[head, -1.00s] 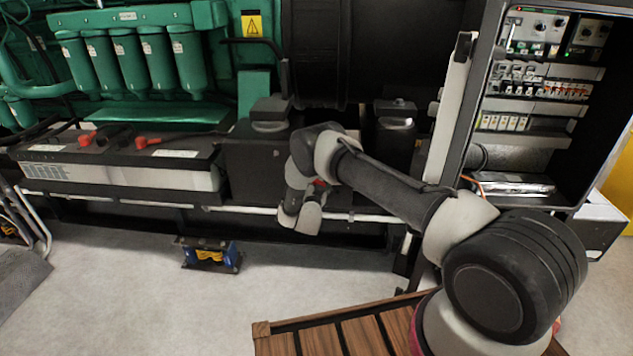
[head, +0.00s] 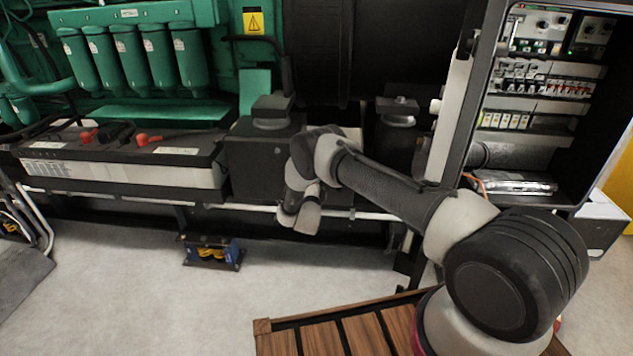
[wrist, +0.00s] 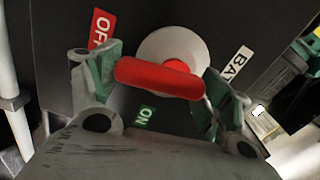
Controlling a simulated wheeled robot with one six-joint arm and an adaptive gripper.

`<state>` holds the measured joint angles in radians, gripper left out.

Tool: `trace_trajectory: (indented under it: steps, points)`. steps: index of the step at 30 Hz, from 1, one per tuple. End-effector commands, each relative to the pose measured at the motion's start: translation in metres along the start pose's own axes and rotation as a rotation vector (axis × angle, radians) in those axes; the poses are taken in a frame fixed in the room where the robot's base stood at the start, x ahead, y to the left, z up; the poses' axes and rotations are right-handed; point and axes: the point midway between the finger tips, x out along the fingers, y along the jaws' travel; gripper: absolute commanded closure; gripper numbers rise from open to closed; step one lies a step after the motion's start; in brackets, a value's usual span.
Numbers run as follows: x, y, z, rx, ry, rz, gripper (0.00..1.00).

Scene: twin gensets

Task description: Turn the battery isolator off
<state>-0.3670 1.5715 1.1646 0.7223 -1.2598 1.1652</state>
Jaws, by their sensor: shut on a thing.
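In the wrist view, the battery isolator has a red bar handle (wrist: 160,78) on a round pale boss (wrist: 175,48). The handle lies across the picture, tilted slightly down to the right. A red OFF label (wrist: 101,27) is above its left end, and a green ON label (wrist: 146,116) is below it. A white label starting "BA" (wrist: 238,63) is at the upper right, partly hidden. My gripper (wrist: 162,76) is shut on the handle, one green-padded finger at each end. In the head view my own wrist hides the isolator and the fingers.
A battery (head: 120,172) with red terminal caps stands left of my arm, below green engine filters (head: 130,60). An open electrical cabinet (head: 465,110) stands to the right. A small blue unit (head: 212,252) sits low by the frame. The pale floor (head: 120,300) in front is clear.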

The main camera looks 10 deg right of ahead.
Motion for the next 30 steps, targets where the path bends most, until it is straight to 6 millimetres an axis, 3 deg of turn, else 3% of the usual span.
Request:
trace_trajectory:
  steps: [9,26,27,30]
  points:
    - [-0.0004,0.0018,0.0010,0.128,0.001,0.002,0.45]
    - [-0.0005,0.0020,0.0015,0.158,0.001,0.003,0.46]
    - [-0.0005,0.0020,0.0015,0.158,0.001,0.003,0.18]
    - [-0.0004,0.0018,0.0017,0.158,0.001,0.002,0.00]
